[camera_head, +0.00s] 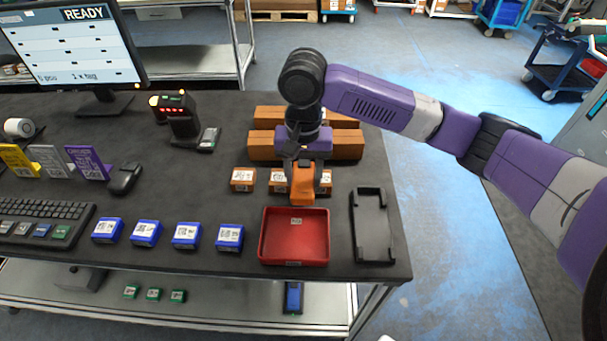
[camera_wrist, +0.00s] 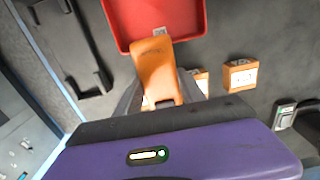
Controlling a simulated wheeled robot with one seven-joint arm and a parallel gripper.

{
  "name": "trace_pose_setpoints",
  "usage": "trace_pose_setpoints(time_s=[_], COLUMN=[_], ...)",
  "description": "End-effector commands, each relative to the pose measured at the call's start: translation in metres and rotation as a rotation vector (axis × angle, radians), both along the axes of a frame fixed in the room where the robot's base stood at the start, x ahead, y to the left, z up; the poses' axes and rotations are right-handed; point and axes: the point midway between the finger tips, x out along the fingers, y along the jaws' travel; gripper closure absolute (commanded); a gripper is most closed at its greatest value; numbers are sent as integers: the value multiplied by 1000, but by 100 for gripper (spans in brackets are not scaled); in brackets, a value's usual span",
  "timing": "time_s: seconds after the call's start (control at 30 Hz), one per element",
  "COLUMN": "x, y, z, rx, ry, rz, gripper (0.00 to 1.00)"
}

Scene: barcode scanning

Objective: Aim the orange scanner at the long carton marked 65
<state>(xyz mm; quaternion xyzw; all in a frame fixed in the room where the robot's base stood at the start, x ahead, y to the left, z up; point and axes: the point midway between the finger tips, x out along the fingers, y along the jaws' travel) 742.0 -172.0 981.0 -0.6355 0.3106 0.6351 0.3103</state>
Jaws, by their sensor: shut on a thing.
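My gripper (camera_head: 303,160) is shut on the orange scanner (camera_head: 303,186) and holds it above the table, behind the red tray. In the wrist view the scanner (camera_wrist: 158,68) points toward the red tray, with dark fingers on either side of its lower part. Two long brown cartons lie behind my gripper, one at the back (camera_head: 268,115) and one nearer (camera_head: 264,147). My arm hides their middles. No 65 is readable on either, so I cannot tell which one bears it. Neither long carton is recognisable in the wrist view.
The red tray (camera_head: 294,262) is at the front, with a black holder (camera_head: 372,225) on its right. Small orange boxes (camera_head: 243,179) stand beside and partly behind the scanner. Several blue boxes (camera_head: 146,232) line the front left. A dark stand (camera_head: 181,120) and a monitor reading READY (camera_head: 72,45) are farther left.

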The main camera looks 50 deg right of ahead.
Motion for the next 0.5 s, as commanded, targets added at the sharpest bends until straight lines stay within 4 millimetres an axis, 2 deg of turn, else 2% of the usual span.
trace_pose_setpoints(time_s=[0.5], x=[-4], y=[5], z=[-23], rx=[0], ry=[0], rz=[0], gripper=[100])
